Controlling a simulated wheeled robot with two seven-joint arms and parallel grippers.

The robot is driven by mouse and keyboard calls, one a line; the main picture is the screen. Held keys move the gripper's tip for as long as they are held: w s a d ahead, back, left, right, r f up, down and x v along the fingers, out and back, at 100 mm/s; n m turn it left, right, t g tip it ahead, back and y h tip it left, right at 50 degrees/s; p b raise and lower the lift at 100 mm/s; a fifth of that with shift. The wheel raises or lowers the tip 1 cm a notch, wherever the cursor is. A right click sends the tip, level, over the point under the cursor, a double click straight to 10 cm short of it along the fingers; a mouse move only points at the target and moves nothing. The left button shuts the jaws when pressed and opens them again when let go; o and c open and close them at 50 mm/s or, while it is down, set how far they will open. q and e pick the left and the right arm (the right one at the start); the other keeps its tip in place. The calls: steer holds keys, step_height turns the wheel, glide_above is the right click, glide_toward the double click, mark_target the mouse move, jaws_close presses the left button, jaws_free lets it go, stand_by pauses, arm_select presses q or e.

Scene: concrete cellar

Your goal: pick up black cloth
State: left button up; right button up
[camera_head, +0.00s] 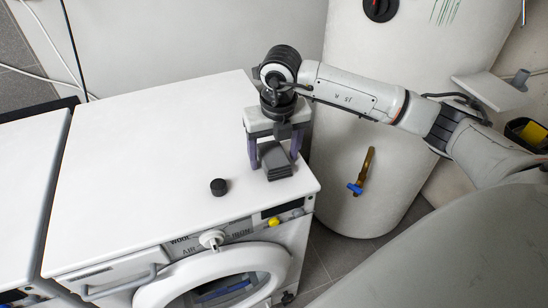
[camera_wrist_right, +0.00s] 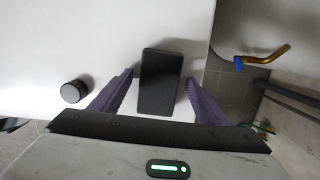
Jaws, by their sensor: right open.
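The black cloth (camera_head: 276,163) is a folded dark grey-black block lying on the white top of the washing machine (camera_head: 150,150), near its right front corner. In the right wrist view the cloth (camera_wrist_right: 160,82) is a dark upright rectangle. My right gripper (camera_head: 273,155) is over the cloth from above, jaws open. In the wrist view its two purple fingers (camera_wrist_right: 159,92) stand left and right of the cloth, with a gap on each side. Whether the fingertips reach down to the machine top is hard to tell. My left gripper is not in view.
A small black round knob-like piece (camera_head: 219,187) stands left of the cloth on the machine top. A white tank (camera_head: 385,160) with a brass, blue-handled tap (camera_head: 362,172) stands close on the right. The left and back of the machine top are clear.

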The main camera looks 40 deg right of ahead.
mark_target(274, 154)
steer(key=shift+c, duration=0.5)
steer(key=c, duration=1)
steer(key=shift+r, duration=0.1)
step_height(274, 154, up, 10)
steer(key=shift+f+b, duration=0.1)
steer(key=shift+b, duration=0.2)
steer(key=shift+o, duration=1.1)
steer(key=shift+c, duration=0.8)
